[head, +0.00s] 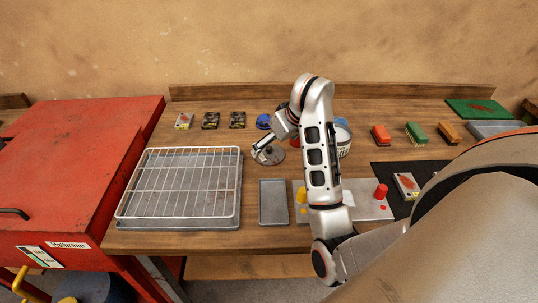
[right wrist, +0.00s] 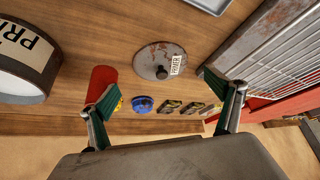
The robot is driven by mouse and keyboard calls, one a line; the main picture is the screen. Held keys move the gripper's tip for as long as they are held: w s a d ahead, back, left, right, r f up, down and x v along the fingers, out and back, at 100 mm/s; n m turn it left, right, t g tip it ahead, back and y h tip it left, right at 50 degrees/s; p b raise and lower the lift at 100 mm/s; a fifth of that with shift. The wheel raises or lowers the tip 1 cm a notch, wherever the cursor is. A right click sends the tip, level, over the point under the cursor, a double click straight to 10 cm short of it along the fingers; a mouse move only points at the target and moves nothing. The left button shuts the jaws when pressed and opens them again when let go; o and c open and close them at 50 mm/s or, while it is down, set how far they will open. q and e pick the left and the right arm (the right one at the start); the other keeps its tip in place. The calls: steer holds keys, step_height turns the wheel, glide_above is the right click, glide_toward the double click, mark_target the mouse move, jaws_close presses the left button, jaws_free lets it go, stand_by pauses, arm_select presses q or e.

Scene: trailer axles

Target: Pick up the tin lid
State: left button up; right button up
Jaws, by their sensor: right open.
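The tin lid (right wrist: 150,63) is a round, rust-stained grey metal disc with a small knob and a white label strip. It lies flat on the wooden bench, and in the head view the lid (head: 274,157) is partly covered by my right gripper (head: 262,152). In the right wrist view my right gripper (right wrist: 157,84) is open and empty, its green-padded fingers spread wide. The lid appears between and beyond the fingertips, apart from them. The labelled tin (right wrist: 22,65) stands to the left there; in the head view the tin (head: 343,141) is partly behind my arm. My left gripper is out of view.
A red cylinder (right wrist: 102,80) stands close by the left finger. A blue round item (right wrist: 142,104) and several small cards lie along the bench's back. A wire rack on a tray (head: 180,187) is left of the lid, with a small grey tray (head: 273,203) in front.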

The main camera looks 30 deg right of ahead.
mark_target(271, 150)
steer(key=shift+x, duration=1.95)
steer(key=shift+s+a, duration=0.15)
steer(key=c, duration=2.1)
jaws_close()
steer(key=shift+f, duration=0.2)
